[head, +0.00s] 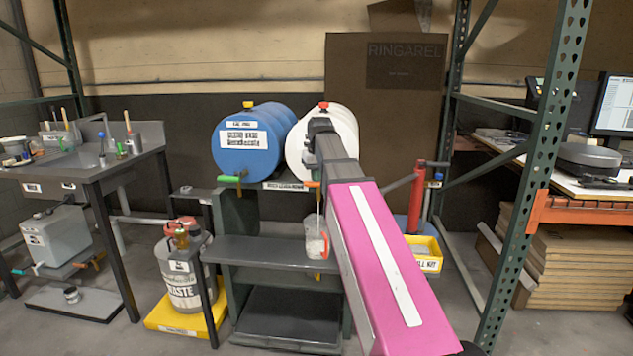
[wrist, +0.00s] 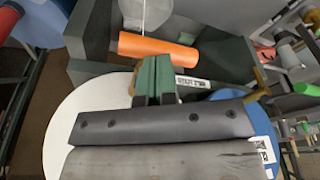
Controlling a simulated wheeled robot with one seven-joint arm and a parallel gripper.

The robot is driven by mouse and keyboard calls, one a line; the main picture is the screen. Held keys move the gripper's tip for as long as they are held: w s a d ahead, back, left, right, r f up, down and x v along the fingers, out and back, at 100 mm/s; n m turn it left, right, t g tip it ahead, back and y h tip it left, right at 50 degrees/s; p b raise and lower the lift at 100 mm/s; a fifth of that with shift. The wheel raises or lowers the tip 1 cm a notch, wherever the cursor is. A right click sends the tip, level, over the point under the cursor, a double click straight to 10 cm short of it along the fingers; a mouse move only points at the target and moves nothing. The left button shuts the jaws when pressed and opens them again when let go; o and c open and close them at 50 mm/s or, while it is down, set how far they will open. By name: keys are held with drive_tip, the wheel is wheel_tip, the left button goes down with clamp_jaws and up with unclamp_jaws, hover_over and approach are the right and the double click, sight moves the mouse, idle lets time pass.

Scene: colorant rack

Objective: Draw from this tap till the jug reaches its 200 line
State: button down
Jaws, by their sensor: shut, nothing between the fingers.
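A white drum (head: 307,165) lies on a rack with an orange tap handle (head: 311,184) at its front; the handle also shows crosswise in the wrist view (wrist: 158,48). A clear jug (head: 315,238) with an orange-red grip stands upright on the shelf below this tap; part of it shows at the top of the wrist view (wrist: 150,14). A thin pale line, perhaps a stream, runs between tap and jug. The jug's markings and level are too small to read. My gripper (wrist: 153,60) is shut and empty, its fingertips close to the orange handle; touching cannot be told.
A blue drum (head: 250,140) with a green tap (head: 229,179) lies to the left. The grey shelf (head: 255,250) is clear left of the jug. A waste can (head: 184,290) stands on a yellow tray at lower left. A yellow bin (head: 428,262) and a rack post (head: 535,170) are at right.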

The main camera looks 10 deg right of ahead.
drive_tip(key=shift+r, duration=0.1)
drive_tip(key=shift+w+v, duration=0.25)
drive_tip(key=shift+v, duration=0.9)
drive_tip(key=shift+w+v, duration=0.25)
drive_tip(key=shift+v, duration=0.95)
drive_tip(key=shift+a+r, duration=0.1)
drive_tip(key=shift+a, duration=0.05)
drive_tip(key=shift+s+x, duration=0.25)
drive_tip(key=shift+x, duration=1)
